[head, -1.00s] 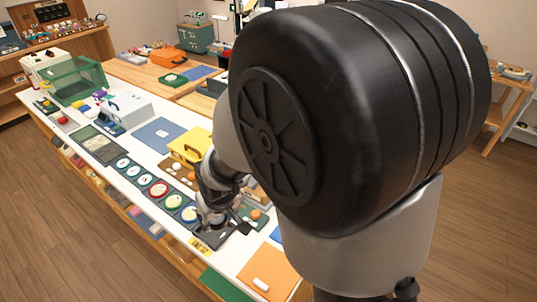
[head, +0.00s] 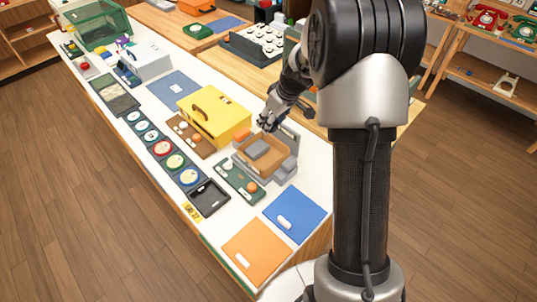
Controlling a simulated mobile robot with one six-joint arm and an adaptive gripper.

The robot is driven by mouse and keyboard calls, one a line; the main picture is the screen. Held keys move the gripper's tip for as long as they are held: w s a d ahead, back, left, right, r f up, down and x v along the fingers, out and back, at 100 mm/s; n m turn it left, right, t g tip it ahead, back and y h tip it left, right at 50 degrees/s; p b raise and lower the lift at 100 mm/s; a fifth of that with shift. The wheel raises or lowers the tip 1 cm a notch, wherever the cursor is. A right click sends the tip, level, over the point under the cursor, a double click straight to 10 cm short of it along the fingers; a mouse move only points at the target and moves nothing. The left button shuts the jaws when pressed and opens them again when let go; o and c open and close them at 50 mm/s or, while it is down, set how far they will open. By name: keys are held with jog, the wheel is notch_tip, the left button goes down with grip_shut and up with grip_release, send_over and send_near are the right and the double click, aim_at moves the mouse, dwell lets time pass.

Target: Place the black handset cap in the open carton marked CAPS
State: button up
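My gripper (head: 268,121) is at the far rim of an open grey box (head: 282,178) with a tan inside. It is small and dark here, and I cannot tell whether its fingers are open or shut, or whether they hold anything. I cannot make out the black handset cap. A shallow black tray (head: 207,198) lies on the white table, near a yellow label (head: 192,212); its contents are unclear. No CAPS mark is legible, so I cannot tell which container is the carton.
A yellow case (head: 215,115) stands left of the grey box. A green mat (head: 238,180) with small parts lies beside it. A blue mat (head: 294,216) and an orange mat (head: 256,250) lie at the near end of the white table. Round dials (head: 162,147) line the left edge.

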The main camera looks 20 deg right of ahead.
notch_tip(320, 180, down, 16)
jog(key=b, duration=0.4)
jog(key=shift+w+r, duration=0.1)
jog(key=shift+f+b, duration=0.6)
jog(key=shift+b, duration=0.4)
jog(key=o, duration=0.9)
jog(key=shift+r, duration=0.15)
